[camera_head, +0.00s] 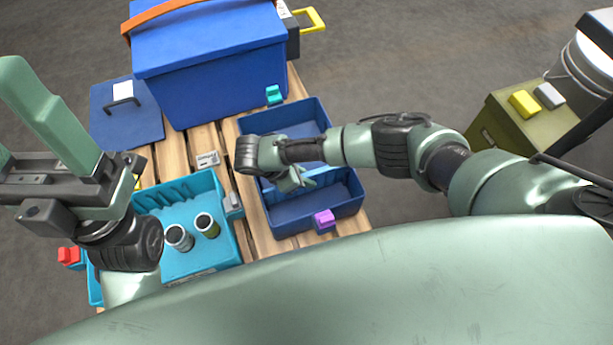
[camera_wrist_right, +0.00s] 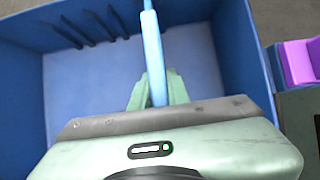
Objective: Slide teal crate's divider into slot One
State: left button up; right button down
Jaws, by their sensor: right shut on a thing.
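My right gripper (camera_head: 293,183) is shut on a thin light-blue divider inside the open dark blue crate (camera_head: 313,112). In the right wrist view the divider (camera_wrist_right: 153,55) stands on edge between the fingers (camera_wrist_right: 157,90). Dark slot ribs show on that crate's wall (camera_wrist_right: 30,30). Whether the divider is seated in a slot cannot be told. The teal crate (camera_head: 228,240) stands to the left, with ribs along its far wall and two cans (camera_head: 179,238) (camera_head: 207,225) inside. My left gripper (camera_head: 14,115) is raised at the left edge, fingers apart and empty, one cut off.
A purple clip (camera_head: 324,218) and a teal clip (camera_head: 274,95) sit on the blue crate's ends. A grey clip (camera_head: 232,204) is on the teal crate. A big blue box (camera_head: 210,75) stands behind. An olive bin (camera_head: 510,120) is at right.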

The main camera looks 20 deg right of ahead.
jog(key=shift+f, duration=0.3)
jog(key=c, duration=1.3)
grip_release()
